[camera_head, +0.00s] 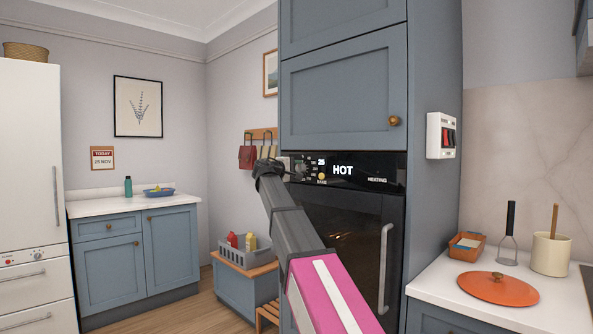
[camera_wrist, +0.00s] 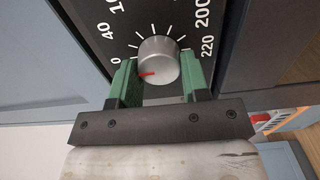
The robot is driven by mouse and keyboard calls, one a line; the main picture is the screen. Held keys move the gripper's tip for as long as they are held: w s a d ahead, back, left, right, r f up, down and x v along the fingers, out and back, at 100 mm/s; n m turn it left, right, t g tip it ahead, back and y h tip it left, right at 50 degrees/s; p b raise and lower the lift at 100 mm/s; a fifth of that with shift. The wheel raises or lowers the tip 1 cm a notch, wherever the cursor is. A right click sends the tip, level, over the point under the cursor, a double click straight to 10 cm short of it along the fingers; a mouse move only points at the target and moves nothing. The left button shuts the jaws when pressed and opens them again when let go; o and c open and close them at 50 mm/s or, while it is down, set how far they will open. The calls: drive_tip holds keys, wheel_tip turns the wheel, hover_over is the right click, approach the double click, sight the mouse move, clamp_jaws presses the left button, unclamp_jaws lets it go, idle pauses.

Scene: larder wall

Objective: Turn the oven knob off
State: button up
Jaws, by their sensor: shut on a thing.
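The oven knob (camera_wrist: 158,58) is a round grey dial with a red pointer mark, on a black panel printed with white numbers from 0 to 220. My gripper (camera_wrist: 160,72) has its two green fingers on either side of the knob, shut on it. The red mark points left toward the left finger, close to the 0 end of the scale. In the head view, the oven (camera_head: 350,228) is black, built into a blue-grey cabinet. Its display reads "HOT" and "HEATING", with a small amber light below "25". My arm reaches to the panel's left end and partly hides that area.
The oven's vertical door handle (camera_head: 384,268) stands out to the right of my arm. A counter (camera_head: 530,312) at right holds an orange lid (camera_head: 497,288) and a utensil pot (camera_head: 550,254). A low cabinet with a grey crate (camera_head: 246,257) stands left of the oven.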

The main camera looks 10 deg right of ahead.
idle(0.5)
drive_tip(key=o, duration=0.9)
drive_tip(key=v, duration=1)
drive_tip(key=shift+s+a, duration=0.25)
drive_tip(key=shift+a, duration=0.05)
drive_tip(key=shift+f, duration=0.15)
